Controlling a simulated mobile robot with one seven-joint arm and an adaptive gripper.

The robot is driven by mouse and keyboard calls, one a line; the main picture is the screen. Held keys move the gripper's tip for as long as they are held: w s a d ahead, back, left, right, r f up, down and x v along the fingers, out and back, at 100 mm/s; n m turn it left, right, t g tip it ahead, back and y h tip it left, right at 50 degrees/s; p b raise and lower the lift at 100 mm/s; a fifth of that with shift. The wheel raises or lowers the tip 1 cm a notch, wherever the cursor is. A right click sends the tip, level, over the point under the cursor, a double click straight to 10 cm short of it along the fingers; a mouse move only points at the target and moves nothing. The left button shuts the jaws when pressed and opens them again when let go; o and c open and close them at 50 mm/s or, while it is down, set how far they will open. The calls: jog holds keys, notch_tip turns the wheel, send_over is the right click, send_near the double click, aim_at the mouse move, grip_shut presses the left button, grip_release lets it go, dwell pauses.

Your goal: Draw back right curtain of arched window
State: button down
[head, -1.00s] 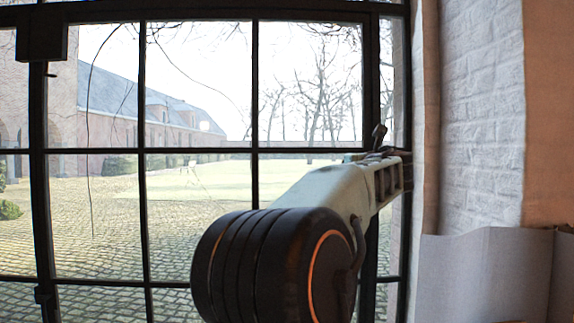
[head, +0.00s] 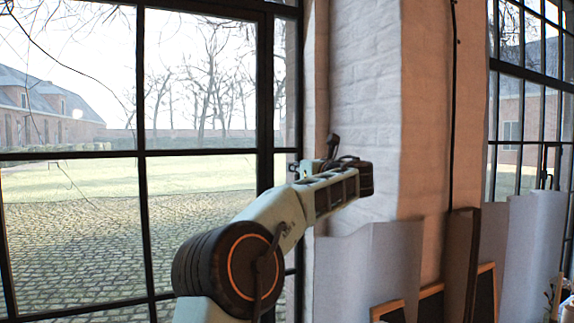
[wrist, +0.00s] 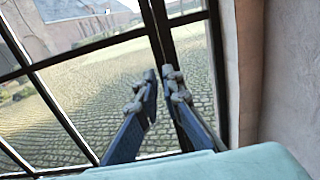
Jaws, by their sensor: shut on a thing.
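The tall window (head: 140,155), with dark metal bars, fills the left of the head view and also shows in the wrist view (wrist: 82,45). I cannot clearly make out a curtain; a pale upright strip (head: 316,80) beside the window's right edge may be cloth or the window reveal. My gripper (head: 366,178) is in front of the white brick wall, right of the window. In the wrist view its two fingers (wrist: 161,80) are close together before a dark window bar. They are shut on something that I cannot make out.
The white brick wall (head: 365,75) stands right of the window. Pale upright panels (head: 370,265) and a dark wood-edged board (head: 430,306) are below and right of my gripper. A second barred window (head: 530,100) is at the far right.

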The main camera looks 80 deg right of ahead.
jog(key=shift+s+r, duration=0.1)
jog(key=shift+r, duration=0.15)
jog(key=c, duration=2.1)
grip_release()
jog(key=shift+d+f, duration=0.1)
jog(key=shift+f, duration=0.1)
jog(key=v, duration=1.2)
